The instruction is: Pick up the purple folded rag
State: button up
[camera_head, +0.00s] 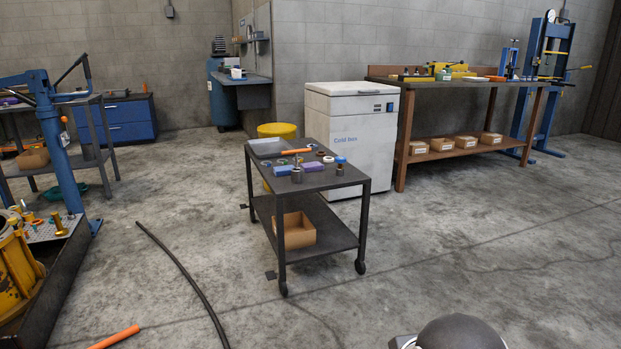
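A small flat purple piece (313,167) that looks like the folded rag lies on the top shelf of the dark wheeled cart (335,181), in the middle of the view. A blue block (284,170) lies to its left, and small dark cylinders stand close around it. Another purple patch (10,101) shows on the bench at the far left, too small to identify. My gripper is not in view. A dark rounded part at the bottom edge appears to be mine.
The cart's lower shelf holds an open cardboard box (296,230). A white cold box (350,135) and yellow bin (277,131) stand behind. A black hose (183,272) and orange bar (114,337) lie on the floor. Floor right of the cart is clear.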

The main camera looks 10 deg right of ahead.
aim_at(314, 166)
jog(key=i+l+u, duration=0.1)
jog(key=i+u, duration=0.25)
jog(key=u, duration=2.45)
jog(key=z, duration=2.8)
jog(key=i+l, duration=0.15)
jog(key=i, duration=0.65)
jog(key=i+l, duration=0.2)
jog(key=i, duration=0.6)
jog(key=i+l+z, duration=0.1)
jog(key=i, duration=0.7)
jog(key=i+j, duration=0.15)
jog(key=j, duration=0.15)
jog(key=i+j, duration=0.1)
jog(key=j, duration=0.25)
